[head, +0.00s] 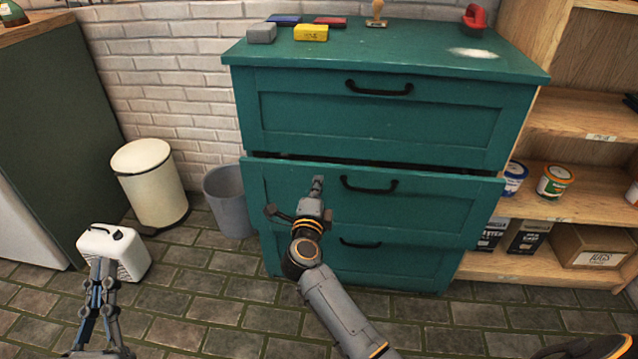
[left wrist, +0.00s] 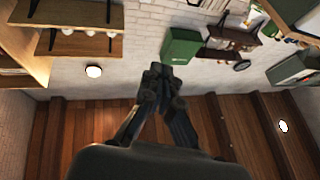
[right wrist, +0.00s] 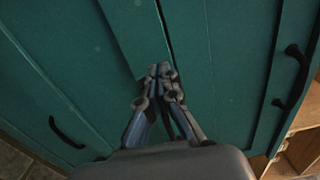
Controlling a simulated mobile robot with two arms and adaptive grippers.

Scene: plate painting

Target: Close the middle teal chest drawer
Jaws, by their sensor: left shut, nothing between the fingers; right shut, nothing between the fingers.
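The teal chest (head: 400,62) stands against the brick wall. Its middle drawer (head: 420,205) stands slightly out, with a dark gap along its top edge; its black handle (head: 369,185) is bare. The top drawer (head: 390,118) and bottom drawer (head: 400,262) look flush. My right gripper (head: 317,183) is shut and empty, with its tips at the middle drawer's front, left of the handle. In the right wrist view its tips (right wrist: 163,72) are close to the teal front beside a dark seam; contact is unclear. My left gripper (head: 102,265) is shut and empty, low at the left.
A white jug (head: 130,258), a cream bin (head: 148,180) and a grey bin (head: 228,198) stand on the floor left of the chest. A wooden shelf (head: 560,125) with paint cans adjoins on the right. Blocks, a stamp (head: 376,12) and a red item (head: 474,17) lie on top.

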